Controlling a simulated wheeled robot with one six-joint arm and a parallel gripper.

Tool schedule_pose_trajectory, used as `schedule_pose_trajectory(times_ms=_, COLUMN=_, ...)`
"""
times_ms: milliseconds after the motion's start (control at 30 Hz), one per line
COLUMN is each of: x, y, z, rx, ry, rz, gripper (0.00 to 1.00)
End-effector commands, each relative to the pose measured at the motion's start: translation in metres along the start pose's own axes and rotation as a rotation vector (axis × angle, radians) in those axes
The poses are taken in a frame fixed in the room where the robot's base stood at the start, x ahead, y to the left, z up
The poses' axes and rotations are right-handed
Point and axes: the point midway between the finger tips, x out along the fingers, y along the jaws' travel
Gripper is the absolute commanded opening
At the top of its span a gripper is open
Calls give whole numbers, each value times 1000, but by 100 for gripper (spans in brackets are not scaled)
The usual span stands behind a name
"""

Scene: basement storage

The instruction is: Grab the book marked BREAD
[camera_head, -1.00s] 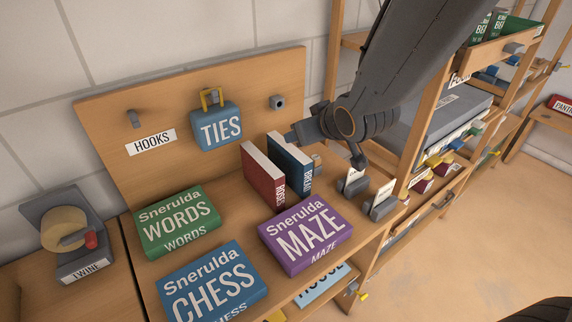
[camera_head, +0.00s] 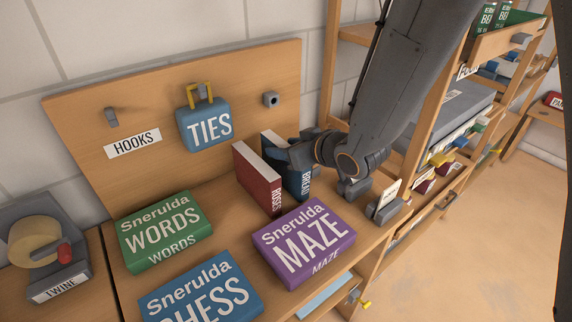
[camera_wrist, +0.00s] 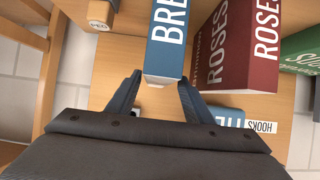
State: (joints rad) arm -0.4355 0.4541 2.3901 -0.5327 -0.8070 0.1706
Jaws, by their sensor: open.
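The dark blue book marked BREAD (camera_head: 304,182) stands upright on the wooden bench, just right of the red book marked ROSES (camera_head: 258,180). My gripper (camera_head: 288,156) is at the upper right of the BREAD book and covers part of it. In the wrist view the BREAD book (camera_wrist: 166,40) stands at the top centre. My open gripper (camera_wrist: 160,80) has one finger on each side of the book's near end. Whether either finger touches the cover cannot be told. The ROSES book (camera_wrist: 235,50) is beside the right finger.
A purple MAZE box (camera_head: 307,240) lies in front of the books. Green WORDS (camera_head: 165,230) and blue CHESS (camera_head: 200,290) boxes lie left. A blue TIES case (camera_head: 205,127) hangs on the back board (camera_head: 75,125). Grey card holders (camera_head: 385,207) stand to the right.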

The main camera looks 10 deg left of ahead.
Motion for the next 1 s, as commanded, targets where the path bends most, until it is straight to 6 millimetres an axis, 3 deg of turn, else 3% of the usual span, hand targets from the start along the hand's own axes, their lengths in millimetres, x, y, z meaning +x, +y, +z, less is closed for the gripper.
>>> schedule_pose_trajectory(times_ms=500, x=48, y=4, z=2, rx=1, ry=0, rz=2, gripper=47)
schedule_pose_trajectory(times_ms=800, x=52, y=5, z=2, rx=1, ry=0, rz=2, gripper=47)
schedule_pose_trajectory(times_ms=833, x=52, y=5, z=2, rx=1, ry=0, rz=2, gripper=45)
schedule_pose_trajectory(times_ms=1000, x=52, y=5, z=2, rx=1, ry=0, rz=2, gripper=16)
